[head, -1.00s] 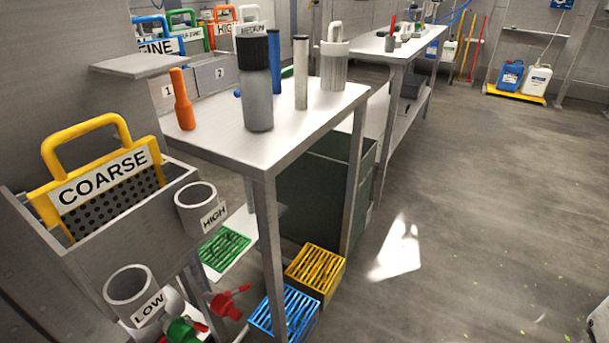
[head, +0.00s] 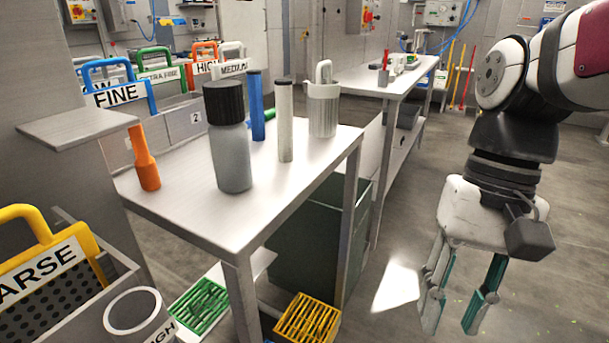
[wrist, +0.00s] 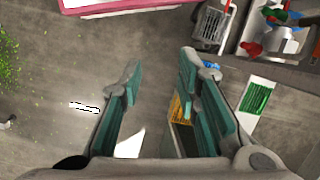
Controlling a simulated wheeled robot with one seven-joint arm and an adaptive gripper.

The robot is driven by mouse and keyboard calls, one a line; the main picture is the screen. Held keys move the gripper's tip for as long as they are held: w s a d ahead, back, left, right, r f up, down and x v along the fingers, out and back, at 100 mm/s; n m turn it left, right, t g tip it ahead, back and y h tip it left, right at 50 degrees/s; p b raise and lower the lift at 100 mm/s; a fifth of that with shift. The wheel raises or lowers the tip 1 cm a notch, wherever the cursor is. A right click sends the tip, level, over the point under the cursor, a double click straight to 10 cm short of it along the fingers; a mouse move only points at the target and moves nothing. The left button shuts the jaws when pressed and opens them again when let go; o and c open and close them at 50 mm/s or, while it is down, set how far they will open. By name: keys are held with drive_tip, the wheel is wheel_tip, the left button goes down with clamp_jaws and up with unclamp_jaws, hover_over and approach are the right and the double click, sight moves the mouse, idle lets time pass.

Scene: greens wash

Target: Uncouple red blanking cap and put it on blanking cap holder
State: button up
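My gripper (head: 452,318) hangs pointing down at the right of the head view, open and empty above the floor. In the wrist view its two fingers (wrist: 160,75) are apart with nothing between them. A red part (wrist: 252,48) shows at the upper right of the wrist view, near the silver steel fittings and beyond my right finger. I cannot tell whether it is the red blanking cap. No red cap shows clearly in the head view now. I cannot make out the blanking cap holder in either view.
The COARSE screen (head: 50,270) stands at lower left. Yellow (head: 307,318) and green (head: 200,305) grates lie low. Floor right of the table is clear.

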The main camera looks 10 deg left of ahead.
drive_tip(key=w+a+f+g+y, duration=0.25)
drive_tip(key=w+a+f, duration=0.35)
drive_tip(key=w, duration=0.5)
drive_tip(key=w+a+f+m+g+y+p, duration=0.1)
drive_tip(key=w+a+f+m+g+y, duration=0.2)
drive_tip(key=a+f, duration=0.6)
drive_tip(key=w+a+f+m+g+y, duration=0.2)
drive_tip(key=w+a+f, duration=0.35)
drive_tip(key=f, duration=0.65)
drive_tip(key=s+a+f+m+y, duration=0.1)
drive_tip(key=a+f+m+y, duration=0.15)
drive_tip(key=f, duration=0.45)
drive_tip(key=s+a+f+m+y, duration=0.1)
drive_tip(key=a+f+y, duration=0.2)
drive_tip(key=f, duration=0.4)
drive_tip(key=shift+m+g, duration=0.25)
drive_tip(key=shift+g, duration=0.1)
drive_tip(key=x, duration=1.3)
drive_tip(key=shift+s+d, duration=0.1)
drive_tip(key=shift+s, duration=0.3)
clamp_jaws()
